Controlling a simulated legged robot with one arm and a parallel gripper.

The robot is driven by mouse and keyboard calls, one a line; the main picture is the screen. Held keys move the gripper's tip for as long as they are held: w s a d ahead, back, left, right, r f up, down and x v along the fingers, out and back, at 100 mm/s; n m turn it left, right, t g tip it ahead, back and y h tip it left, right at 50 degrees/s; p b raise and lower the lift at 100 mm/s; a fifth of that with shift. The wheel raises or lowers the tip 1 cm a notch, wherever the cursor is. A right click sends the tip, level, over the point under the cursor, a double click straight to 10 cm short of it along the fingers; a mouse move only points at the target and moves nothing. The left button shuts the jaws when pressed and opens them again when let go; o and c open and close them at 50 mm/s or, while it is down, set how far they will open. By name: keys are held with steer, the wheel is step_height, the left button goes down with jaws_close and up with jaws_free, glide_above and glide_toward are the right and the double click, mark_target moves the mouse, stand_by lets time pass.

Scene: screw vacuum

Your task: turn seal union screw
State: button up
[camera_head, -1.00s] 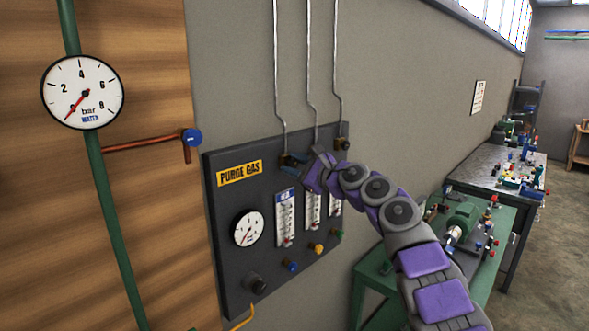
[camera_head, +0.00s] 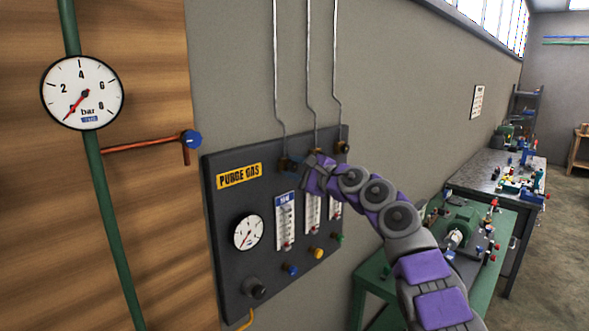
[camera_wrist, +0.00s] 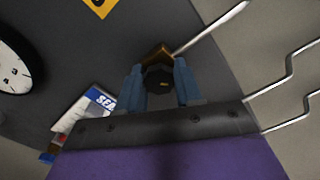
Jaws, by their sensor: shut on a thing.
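The seal union screw (camera_wrist: 158,78) is a dark, faceted fitting with a brass-coloured block behind it, at the foot of a thin metal tube. In the wrist view it sits between the two blue-grey fingers of my gripper (camera_wrist: 160,86), which are shut on it from both sides. In the head view my gripper (camera_head: 300,165) is at the upper edge of the dark purge gas panel (camera_head: 225,200), at the leftmost tube's fitting, and partly hides it. A flow meter with a blue-topped label, partly reading "SEA" in the wrist view (camera_wrist: 100,100), hangs just below the fitting.
Two more flow meters, a small gauge (camera_head: 248,231) and coloured knobs are on the panel. Another union fitting (camera_head: 343,147) is close to the right of my wrist. A green bench (camera_head: 480,222) with a machine stands at right. Thin tubes rise along the wall.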

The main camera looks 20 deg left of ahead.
steer(key=shift+w+f, duration=0.1)
steer(key=shift+f, duration=0.1)
steer(key=o, duration=0.7)
steer(key=shift+w, duration=0.1)
steer(key=shift+o, duration=0.9)
steer(key=shift+w+a+f, duration=0.1)
steer(key=shift+w+f, duration=0.05)
steer(key=shift+o, duration=0.7)
steer(key=shift+a, duration=0.25)
steer(key=shift+v, duration=0.9)
steer(key=shift+b+v, duration=1.75)
steer(key=shift+v, duration=6.1)
